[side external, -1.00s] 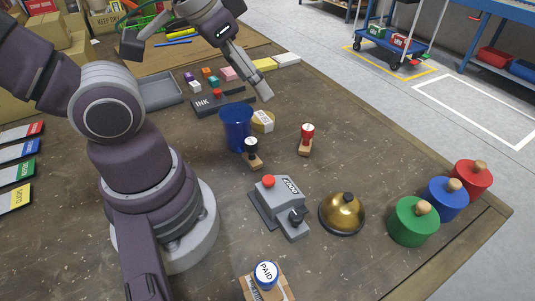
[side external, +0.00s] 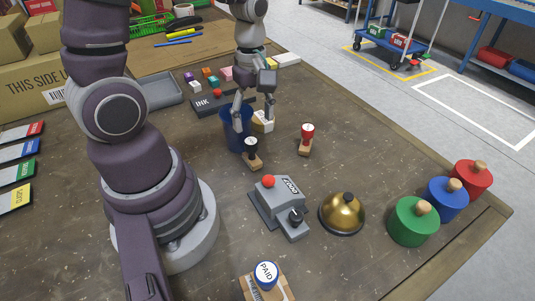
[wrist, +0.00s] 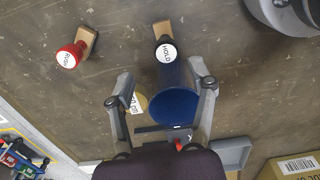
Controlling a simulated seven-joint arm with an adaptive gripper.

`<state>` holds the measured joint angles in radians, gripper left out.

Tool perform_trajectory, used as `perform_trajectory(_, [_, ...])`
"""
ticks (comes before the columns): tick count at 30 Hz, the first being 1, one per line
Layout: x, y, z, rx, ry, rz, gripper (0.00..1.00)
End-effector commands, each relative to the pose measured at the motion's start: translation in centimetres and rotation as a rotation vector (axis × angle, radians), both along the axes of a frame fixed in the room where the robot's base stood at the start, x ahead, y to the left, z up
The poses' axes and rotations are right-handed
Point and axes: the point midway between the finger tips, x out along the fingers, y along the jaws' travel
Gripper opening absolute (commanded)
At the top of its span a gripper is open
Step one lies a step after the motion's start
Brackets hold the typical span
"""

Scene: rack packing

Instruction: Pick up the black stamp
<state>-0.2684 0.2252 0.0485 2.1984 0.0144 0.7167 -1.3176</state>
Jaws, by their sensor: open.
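The black stamp (side external: 251,146) stands on the table in front of the blue cup, its round black handle above a wooden base (side external: 255,162). In the wrist view its white "HOLD" top (wrist: 167,53) shows just beyond the blue cup (wrist: 176,106). My gripper (side external: 253,126) is open above the blue cup and the yellow-and-white roll (side external: 263,121) beside it. In the wrist view its two fingers (wrist: 163,82) are spread to either side of the cup and roll. The black stamp lies ahead of the fingertips, not between them.
A red stamp (side external: 307,132) stands to the right of the black one. Table between the red stamp and bell is clear.

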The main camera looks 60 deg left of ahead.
Motion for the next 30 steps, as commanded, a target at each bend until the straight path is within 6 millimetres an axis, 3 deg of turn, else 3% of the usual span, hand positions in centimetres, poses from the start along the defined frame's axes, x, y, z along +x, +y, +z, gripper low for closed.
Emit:
perform_trajectory(3, [-0.2,-0.1,-2.5,-0.004,0.011,0.005,0.56])
perform_trajectory(16, [-0.8,0.2,-9.0,-0.001,0.006,0.001,0.56])
perform_trajectory(25, [-0.7,0.2,-9.6,0.000,0.001,0.000,0.56])
perform_trajectory(30, [-0.7,0.2,-9.6,0.000,0.001,0.000,0.36])
